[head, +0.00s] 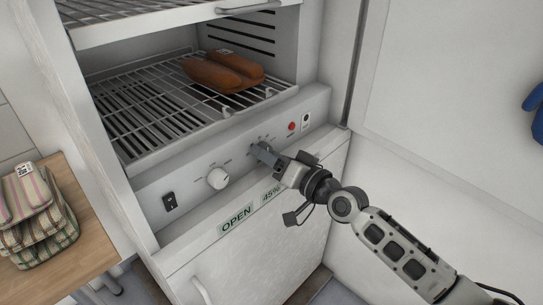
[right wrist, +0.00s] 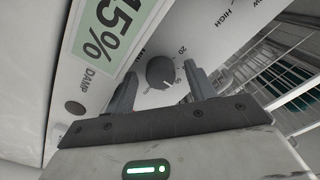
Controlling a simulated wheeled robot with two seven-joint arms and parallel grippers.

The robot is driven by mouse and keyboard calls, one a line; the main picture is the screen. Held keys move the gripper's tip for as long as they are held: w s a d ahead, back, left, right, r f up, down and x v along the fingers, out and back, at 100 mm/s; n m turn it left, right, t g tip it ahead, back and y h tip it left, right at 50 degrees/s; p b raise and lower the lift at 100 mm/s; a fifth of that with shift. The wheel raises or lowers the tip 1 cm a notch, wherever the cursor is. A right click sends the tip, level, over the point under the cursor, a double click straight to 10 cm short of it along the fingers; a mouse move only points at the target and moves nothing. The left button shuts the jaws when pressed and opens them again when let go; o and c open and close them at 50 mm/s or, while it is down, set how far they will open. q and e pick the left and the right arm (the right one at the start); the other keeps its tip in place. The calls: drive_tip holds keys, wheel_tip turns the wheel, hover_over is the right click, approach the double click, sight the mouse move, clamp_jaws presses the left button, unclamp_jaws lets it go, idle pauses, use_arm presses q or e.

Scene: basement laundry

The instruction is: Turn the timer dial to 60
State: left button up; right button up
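The timer dial is a round dark grey knob (right wrist: 160,72) with a white pointer mark on its lower right edge in the right wrist view. Printed numbers, including a 20, ring it on the white panel; the number the pointer meets is partly hidden. My right gripper (right wrist: 161,72) is open, its two fingers on either side of the dial with gaps showing. My left gripper is not in view.
The white control panel (head: 188,197) also carries a white knob (head: 217,179), a black switch (head: 169,202) and a red button (head: 292,126). Above it, brown shoe-like items (head: 222,72) lie on a wire rack (head: 150,107). Folded striped cloths (head: 36,220) sit on a wooden surface at left.

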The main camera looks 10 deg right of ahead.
drive_tip(key=b+v, duration=0.1)
drive_tip(key=v, duration=1.5)
